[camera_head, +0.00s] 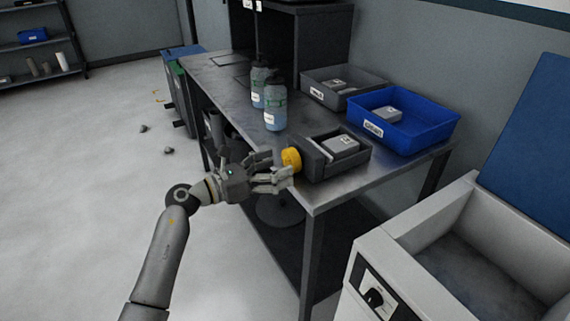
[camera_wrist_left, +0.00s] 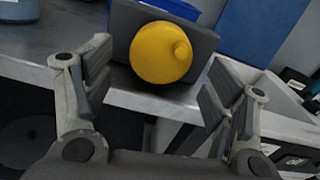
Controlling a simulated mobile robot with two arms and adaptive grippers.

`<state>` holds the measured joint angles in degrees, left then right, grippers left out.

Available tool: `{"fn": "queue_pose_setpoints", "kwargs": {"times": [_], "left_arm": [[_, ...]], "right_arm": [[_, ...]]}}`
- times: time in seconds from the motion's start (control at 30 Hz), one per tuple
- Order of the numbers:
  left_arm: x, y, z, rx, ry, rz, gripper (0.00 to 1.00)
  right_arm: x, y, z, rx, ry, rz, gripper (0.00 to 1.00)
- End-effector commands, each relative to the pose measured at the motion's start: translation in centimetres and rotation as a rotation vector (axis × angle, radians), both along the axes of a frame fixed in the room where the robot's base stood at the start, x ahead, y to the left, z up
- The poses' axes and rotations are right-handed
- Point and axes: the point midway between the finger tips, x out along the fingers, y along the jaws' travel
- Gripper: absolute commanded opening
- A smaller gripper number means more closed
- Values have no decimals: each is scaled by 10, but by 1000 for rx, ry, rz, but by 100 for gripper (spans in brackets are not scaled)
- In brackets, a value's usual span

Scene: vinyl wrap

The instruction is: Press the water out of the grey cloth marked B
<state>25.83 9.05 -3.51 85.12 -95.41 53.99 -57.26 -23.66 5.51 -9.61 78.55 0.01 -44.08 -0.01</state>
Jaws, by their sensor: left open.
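A dark press box (camera_head: 322,165) stands near the front edge of the metal table, with a yellow round knob (camera_head: 291,159) on its left side. A grey folded block with a white label (camera_head: 341,145), which looks like a cloth, sits in the top of the press; I cannot read its letter. My left gripper (camera_head: 284,180) is open and empty, just short of the knob. In the left wrist view the knob (camera_wrist_left: 161,52) is ahead between the spread fingers (camera_wrist_left: 158,100), apart from them. My right gripper is not in view.
Two labelled bottles (camera_head: 273,106) stand behind the press on the table (camera_head: 212,72). A blue bin (camera_head: 437,128) and a grey bin (camera_head: 371,81) hold grey pieces along the wall. A white open-topped machine (camera_head: 416,236) with a raised blue lid stands at right. Floor at left is mostly clear.

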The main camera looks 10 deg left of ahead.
Motion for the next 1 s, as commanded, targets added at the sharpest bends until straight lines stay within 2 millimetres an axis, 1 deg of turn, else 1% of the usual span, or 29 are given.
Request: {"fn": "queue_pose_setpoints", "kwargs": {"times": [0.03,0.2,0.4,0.57,0.87,0.97,1.0], "left_arm": [[-7,11,-2,5,1,2,78],[-29,41,-2,5,2,1,78],[-46,64,-1,2,1,1,78],[-51,71,0,1,1,0,78],[-52,71,0,1,1,0,78],[-51,76,-3,11,-2,11,78],[-50,80,-4,19,-4,23,78]], "right_arm": [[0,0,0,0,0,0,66],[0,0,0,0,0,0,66],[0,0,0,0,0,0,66],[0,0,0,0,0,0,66],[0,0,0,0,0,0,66],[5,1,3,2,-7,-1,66],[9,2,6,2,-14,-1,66]]}}
